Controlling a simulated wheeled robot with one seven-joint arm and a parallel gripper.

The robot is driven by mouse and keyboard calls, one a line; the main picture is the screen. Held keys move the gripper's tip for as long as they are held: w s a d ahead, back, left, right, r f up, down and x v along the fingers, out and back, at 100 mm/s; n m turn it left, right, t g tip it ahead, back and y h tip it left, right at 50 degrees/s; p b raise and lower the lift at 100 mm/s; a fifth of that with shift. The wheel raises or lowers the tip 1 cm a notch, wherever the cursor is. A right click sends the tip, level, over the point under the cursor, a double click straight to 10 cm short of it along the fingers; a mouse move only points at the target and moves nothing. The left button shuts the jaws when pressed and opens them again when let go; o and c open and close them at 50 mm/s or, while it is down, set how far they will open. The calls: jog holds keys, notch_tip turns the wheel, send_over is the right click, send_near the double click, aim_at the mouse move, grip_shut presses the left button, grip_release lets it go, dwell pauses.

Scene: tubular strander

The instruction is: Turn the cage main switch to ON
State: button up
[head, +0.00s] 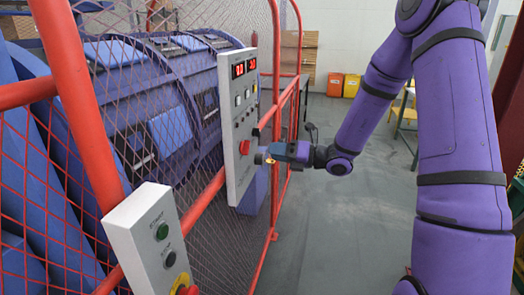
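A grey control panel (226,85) is mounted on the red fence frame, left of centre. It has red digital displays (244,67) at the top, several small buttons below, and a red mushroom button (244,147) low on its face. A dark knob (256,131) shows at the panel's right edge; I cannot tell whether it is the cage main switch or which way it points. My gripper (261,156) is right beside the panel's lower part, to the right of the red button. Its fingers are too small to show whether they are open, or whether they touch the panel.
A second grey box (150,240) with START and STOP buttons is on the fence at lower left. Red rails and wire mesh stand before the large blue cage (170,130). The grey floor (335,235) is clear. Orange and yellow bins (335,84) stand at the back.

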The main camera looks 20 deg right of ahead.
jog(key=shift+v, duration=1.45)
jog(key=s+a+r+n+g+h, duration=0.2)
jog(key=s+a+r+n+g, duration=0.25)
jog(key=s+n, duration=0.4)
jog(key=s+a+r+n+g+h, duration=0.2)
jog(key=s+a+r+n+g, duration=0.25)
jog(key=s+n, duration=0.35)
jog(key=s+d+r+n+t+h, duration=0.2)
jog(key=s+d+r+n+h, duration=0.1)
jog(key=s+n+h, duration=0.2)
jog(key=s+d+r+n+t+h, duration=0.1)
jog(key=s+d+r+n+h, duration=0.3)
jog(key=s+n, duration=0.5)
jog(key=n+h, duration=0.1)
jog(key=n, duration=0.3)
jog(key=shift+s+r+t+h, duration=0.15)
jog(key=shift+s+t+h, duration=0.15)
jog(key=shift+t, duration=0.1)
